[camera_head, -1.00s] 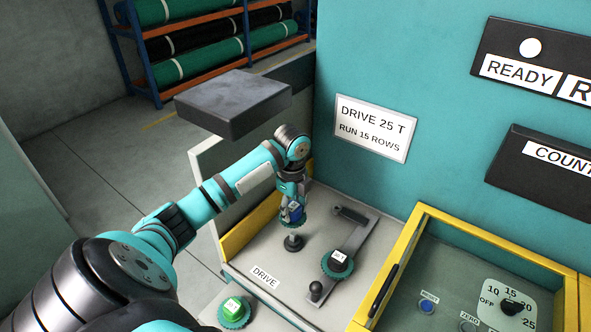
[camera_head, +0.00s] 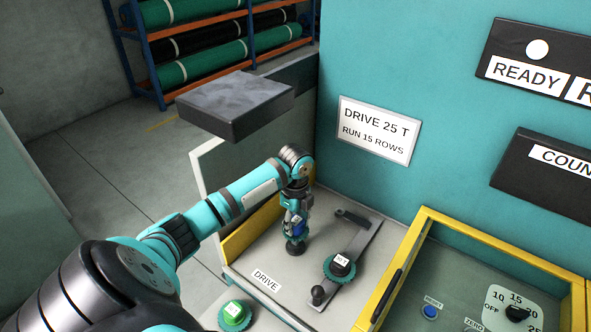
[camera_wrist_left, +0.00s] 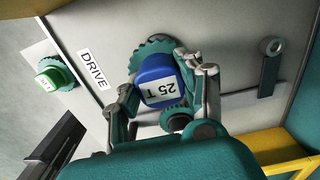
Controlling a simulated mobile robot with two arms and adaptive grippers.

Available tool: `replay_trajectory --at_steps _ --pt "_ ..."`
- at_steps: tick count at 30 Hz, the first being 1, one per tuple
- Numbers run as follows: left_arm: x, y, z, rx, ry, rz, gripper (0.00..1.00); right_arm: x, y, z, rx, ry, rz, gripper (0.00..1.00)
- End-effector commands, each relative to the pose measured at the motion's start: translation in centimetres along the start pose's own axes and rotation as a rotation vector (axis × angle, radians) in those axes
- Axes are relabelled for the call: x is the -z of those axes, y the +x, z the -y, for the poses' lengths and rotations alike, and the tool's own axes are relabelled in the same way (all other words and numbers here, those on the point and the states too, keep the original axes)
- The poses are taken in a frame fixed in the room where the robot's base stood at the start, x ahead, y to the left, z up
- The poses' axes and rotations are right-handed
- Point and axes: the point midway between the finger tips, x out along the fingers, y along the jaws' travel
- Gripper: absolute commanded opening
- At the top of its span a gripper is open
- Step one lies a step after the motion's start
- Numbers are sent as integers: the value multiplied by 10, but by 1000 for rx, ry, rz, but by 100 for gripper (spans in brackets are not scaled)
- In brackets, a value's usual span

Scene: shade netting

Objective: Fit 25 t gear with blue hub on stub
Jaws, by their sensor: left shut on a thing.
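My left gripper (camera_head: 297,212) points down over the stub and is shut on the blue hub of the 25 t gear (camera_head: 298,227). In the left wrist view the blue hub (camera_wrist_left: 158,82) is labelled "25 T", with its teal toothed rim (camera_wrist_left: 152,50) beneath and a finger on each side. The dark stub base (camera_head: 295,247) shows directly below the gear in the head view. Gear and stub appear close or touching; I cannot tell whether the bore is around the stub. The left wrist view hides the stub. My right gripper is not in view.
A dark-hubbed gear (camera_head: 340,265) sits on the bar (camera_head: 357,240) to the right. A green-hubbed gear (camera_head: 234,315) lies near the front, beside the DRIVE label (camera_head: 266,280). A yellow-framed panel (camera_head: 415,232) stands at the right, and a dark slab (camera_head: 235,103) is behind the arm.

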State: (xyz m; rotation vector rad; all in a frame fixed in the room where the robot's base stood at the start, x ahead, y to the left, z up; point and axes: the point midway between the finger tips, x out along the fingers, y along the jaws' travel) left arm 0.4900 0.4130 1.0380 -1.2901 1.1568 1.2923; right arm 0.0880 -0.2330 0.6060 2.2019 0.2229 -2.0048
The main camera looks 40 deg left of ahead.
Motion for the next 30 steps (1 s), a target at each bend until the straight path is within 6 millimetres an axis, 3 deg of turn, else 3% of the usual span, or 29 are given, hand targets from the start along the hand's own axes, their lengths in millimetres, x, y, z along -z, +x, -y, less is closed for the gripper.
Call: replay_trajectory --at_steps 6,30 --pt "0 15 0 2 0 0 0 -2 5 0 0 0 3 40" --pt "-1 22 0 2 0 0 0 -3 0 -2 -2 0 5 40"
